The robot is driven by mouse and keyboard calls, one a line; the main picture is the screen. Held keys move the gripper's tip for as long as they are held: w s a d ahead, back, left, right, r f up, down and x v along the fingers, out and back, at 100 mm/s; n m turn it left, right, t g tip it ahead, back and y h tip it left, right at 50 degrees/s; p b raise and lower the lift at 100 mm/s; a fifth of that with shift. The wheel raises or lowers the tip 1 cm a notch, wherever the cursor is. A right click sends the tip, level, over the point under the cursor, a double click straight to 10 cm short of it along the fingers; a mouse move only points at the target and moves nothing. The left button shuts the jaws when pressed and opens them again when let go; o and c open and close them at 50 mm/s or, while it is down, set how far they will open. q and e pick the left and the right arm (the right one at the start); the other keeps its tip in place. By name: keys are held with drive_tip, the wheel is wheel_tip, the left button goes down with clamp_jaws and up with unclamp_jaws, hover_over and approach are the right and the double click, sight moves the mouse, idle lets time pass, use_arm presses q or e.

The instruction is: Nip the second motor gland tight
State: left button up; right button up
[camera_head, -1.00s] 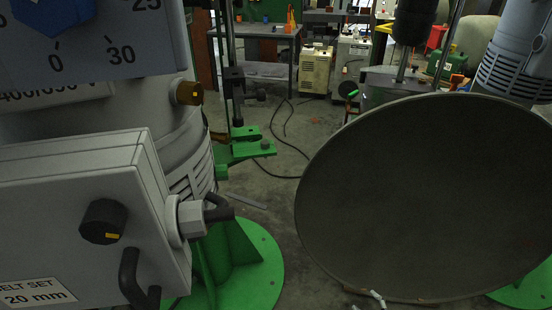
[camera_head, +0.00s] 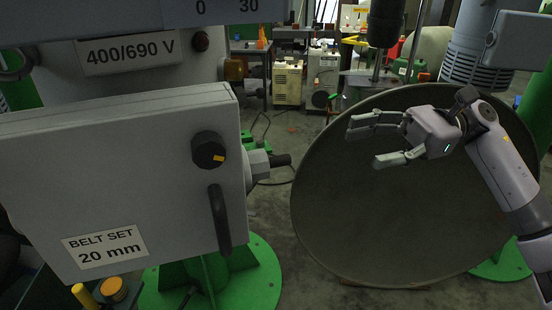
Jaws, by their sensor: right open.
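A grey hex gland (camera_head: 258,164) sticks out of the right side of the large grey box (camera_head: 110,170), with a short dark cable end (camera_head: 280,160) in it. I cannot tell which of these is the second motor gland, or how tight either is. My right gripper (camera_head: 362,144) is open and empty, fingers pointing left, right of the hex gland and apart from it, in front of the big dark disc. My left gripper is out of view.
The box front carries a black knob (camera_head: 208,150), a dark handle (camera_head: 220,218) and a "BELT SET 20 mm" label (camera_head: 105,247). The large dark disc (camera_head: 400,230) fills the right side. A green round base (camera_head: 255,285) stands below the box. Some open floor shows between box and disc.

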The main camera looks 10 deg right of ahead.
drive_tip(key=p, duration=0.2)
approach(275, 162)
drive_tip(key=a+p, duration=0.1)
drive_tip(key=a, duration=0.2)
drive_tip(key=a+p, duration=0.3)
drive_tip(key=a, duration=0.2)
drive_tip(key=shift+s+a+f, duration=0.1)
drive_tip(key=shift+s+a, duration=0.15)
drive_tip(key=shift+a, duration=0.05)
drive_tip(key=shift+a+f+p, duration=0.15)
drive_tip(key=shift+a+p, duration=0.2)
drive_tip(key=shift+a, duration=0.2)
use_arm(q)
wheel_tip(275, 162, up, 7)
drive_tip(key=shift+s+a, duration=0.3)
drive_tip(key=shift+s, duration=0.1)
use_arm(e)
drive_tip(key=shift+c, duration=0.4)
drive_tip(key=c, duration=1.1)
